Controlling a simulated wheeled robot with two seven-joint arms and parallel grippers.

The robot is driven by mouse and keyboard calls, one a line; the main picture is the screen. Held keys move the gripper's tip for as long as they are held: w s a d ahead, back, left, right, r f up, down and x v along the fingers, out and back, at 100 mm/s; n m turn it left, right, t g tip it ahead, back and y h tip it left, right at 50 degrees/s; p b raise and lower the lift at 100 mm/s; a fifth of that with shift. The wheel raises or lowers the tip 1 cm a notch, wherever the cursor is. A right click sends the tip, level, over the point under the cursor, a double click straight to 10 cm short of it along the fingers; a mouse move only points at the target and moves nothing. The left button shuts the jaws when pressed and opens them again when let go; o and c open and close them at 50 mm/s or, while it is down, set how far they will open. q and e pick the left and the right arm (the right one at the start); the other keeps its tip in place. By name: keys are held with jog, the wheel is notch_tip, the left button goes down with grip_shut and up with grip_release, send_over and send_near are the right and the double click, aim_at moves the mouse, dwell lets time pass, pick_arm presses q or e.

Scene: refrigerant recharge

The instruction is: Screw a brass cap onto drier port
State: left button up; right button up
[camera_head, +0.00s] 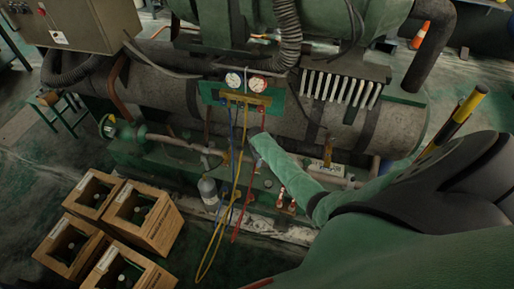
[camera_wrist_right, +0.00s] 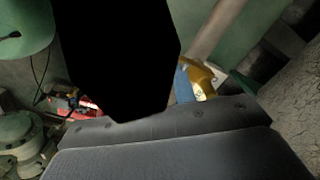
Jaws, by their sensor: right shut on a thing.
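My right arm comes in from the right in the head view, and its far end lies over the pipework just below the gauges; the fingertips cannot be made out there. In the right wrist view my right gripper (camera_wrist_right: 120,100) is a large black shape that fills the middle. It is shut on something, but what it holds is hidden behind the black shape. A brass fitting (camera_wrist_right: 203,78) with a blue part beside it shows just right of the gripper. I cannot make out the brass cap or tell which fitting is the drier port. My left gripper is not in view.
A gauge manifold (camera_head: 245,95) hangs in front of the large grey cylinder, with blue, yellow and red hoses trailing down. A grey bottle (camera_head: 208,190) stands left of the hoses. Several open wooden crates (camera_head: 160,228) stand on the floor at lower left. Red-handled valves (camera_head: 281,197) sit below my arm.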

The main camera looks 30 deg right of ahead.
jog(key=shift+s+f, duration=0.1)
jog(key=shift+f, duration=0.05)
jog(key=shift+a+m, duration=0.15)
jog(key=shift+m, duration=0.85)
jog(key=o, duration=1)
jog(key=shift+r, duration=2.35)
jog(key=shift+s+a+f, duration=0.15)
jog(key=shift+s+a, duration=1.25)
jog(key=shift+a, duration=0.2)
jog(key=shift+s+a+f, duration=0.2)
jog(key=shift+s+a, duration=1.15)
jog(key=shift+a, duration=0.25)
jog(key=shift+s+a+f, duration=0.15)
jog(key=shift+s+a, duration=1.25)
jog(key=shift+a, duration=0.2)
